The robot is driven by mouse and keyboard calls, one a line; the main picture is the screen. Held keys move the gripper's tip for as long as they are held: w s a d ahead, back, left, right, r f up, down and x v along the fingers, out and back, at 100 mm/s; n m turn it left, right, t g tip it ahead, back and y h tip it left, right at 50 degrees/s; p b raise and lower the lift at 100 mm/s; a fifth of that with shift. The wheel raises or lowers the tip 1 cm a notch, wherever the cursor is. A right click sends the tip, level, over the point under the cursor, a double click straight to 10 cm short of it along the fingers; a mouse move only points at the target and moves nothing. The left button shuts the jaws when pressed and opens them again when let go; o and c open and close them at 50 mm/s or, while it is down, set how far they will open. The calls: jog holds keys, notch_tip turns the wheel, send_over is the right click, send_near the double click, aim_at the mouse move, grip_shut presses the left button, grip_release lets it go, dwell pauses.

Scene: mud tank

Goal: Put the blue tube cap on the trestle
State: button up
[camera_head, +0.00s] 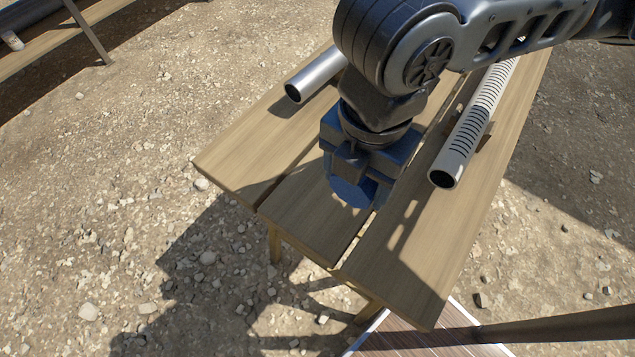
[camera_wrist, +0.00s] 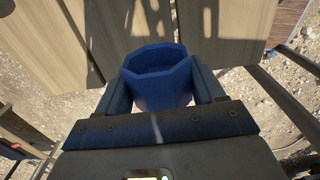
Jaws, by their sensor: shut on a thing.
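The blue tube cap (camera_wrist: 160,88) is a hollow, many-sided cup in the wrist view, its open end facing up toward the camera. My gripper (camera_wrist: 158,92) has a finger on each side of the cap and is shut on it. In the head view my gripper (camera_head: 352,182) points down over the near part of the trestle, and part of the blue cap (camera_head: 352,192) shows below it. The trestle (camera_head: 300,218) has a top of wooden planks with gaps between them. I cannot tell whether the cap touches the planks.
A plain metal tube (camera_head: 316,75) lies on the trestle left of my arm. A white tube with black marks (camera_head: 468,135) lies on the right plank. The near end of the planks is bare. Stony ground surrounds the trestle, and a brown board (camera_head: 425,340) lies at the bottom.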

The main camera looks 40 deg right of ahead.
jog(key=shift+w+f+b, duration=0.35)
jog(key=shift+w+f, duration=0.1)
jog(key=shift+f, duration=0.05)
jog(key=p, duration=0.1)
send_over(317, 189)
notch_tip(317, 189, down, 4)
jog(key=shift+r, duration=0.2)
jog(key=shift+f, duration=1.95)
jog(key=shift+f, duration=0.25)
jog(key=o, duration=1)
jog(key=shift+r, duration=0.1)
jog(key=shift+o, duration=0.2)
notch_tip(317, 189, up, 12)
jog(key=shift+r+p, duration=0.15)
jog(key=shift+p, duration=0.3)
jog(key=shift+w, duration=0.1)
